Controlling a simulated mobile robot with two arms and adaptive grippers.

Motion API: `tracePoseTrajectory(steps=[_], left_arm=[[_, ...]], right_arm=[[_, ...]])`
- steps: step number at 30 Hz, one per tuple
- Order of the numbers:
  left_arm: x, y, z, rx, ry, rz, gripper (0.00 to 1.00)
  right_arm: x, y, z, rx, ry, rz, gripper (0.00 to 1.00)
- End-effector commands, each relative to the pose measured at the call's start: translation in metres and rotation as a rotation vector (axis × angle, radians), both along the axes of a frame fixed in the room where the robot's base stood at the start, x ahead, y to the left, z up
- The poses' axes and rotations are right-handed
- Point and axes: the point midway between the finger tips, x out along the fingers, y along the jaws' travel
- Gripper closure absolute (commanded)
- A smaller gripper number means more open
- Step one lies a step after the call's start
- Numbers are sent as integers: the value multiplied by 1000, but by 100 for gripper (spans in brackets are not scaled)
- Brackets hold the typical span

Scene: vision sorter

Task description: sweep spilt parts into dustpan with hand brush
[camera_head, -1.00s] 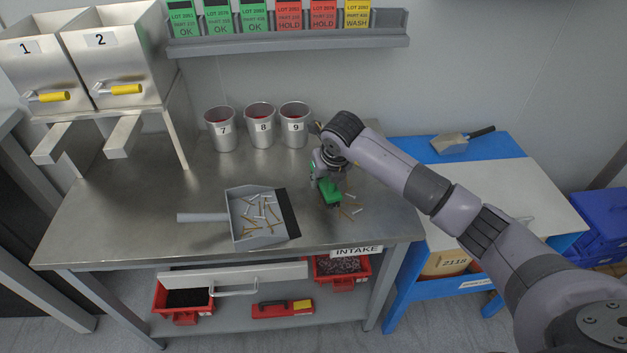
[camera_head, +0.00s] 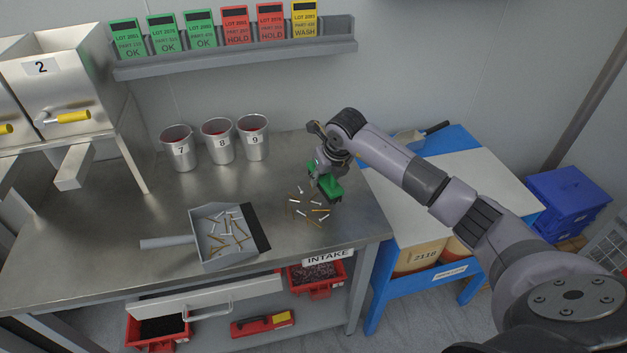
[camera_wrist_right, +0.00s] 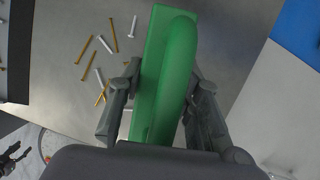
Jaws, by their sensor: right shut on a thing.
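The green hand brush (camera_head: 326,181) is in my right gripper (camera_head: 322,170), which is shut on it above the right part of the steel bench. In the right wrist view the brush (camera_wrist_right: 165,75) stands between the two fingers of my right gripper (camera_wrist_right: 160,95). Spilt parts (camera_head: 312,210), brass and silver pins, lie on the bench just in front of the brush; several show in the wrist view (camera_wrist_right: 98,72). The grey dustpan (camera_head: 212,251) lies to their left with several pins in it, its dark lip toward the spill and its handle to the left.
Metal cups 7 (camera_head: 179,150), 8 (camera_head: 217,142) and 9 (camera_head: 252,139) stand at the back of the steel bench (camera_head: 100,215). A blue and white table (camera_head: 470,175) on the right holds a scoop (camera_head: 412,139). Bench surface between dustpan and spill is clear.

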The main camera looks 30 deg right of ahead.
Motion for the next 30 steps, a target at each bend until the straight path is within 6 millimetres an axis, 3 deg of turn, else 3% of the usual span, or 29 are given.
tracePoseTrajectory(steps=[13, 26, 30], left_arm=[[0, 0, -6, -1, 0, 0, 60], [0, -1, -45, -1, 0, 0, 60], [0, -1, -38, -1, 0, 0, 60]], right_arm=[[-2, -46, 0, 0, 0, -2, 100], [-1, -44, -49, -1, 0, 0, 100], [0, -30, -45, 1, -1, 2, 100]])
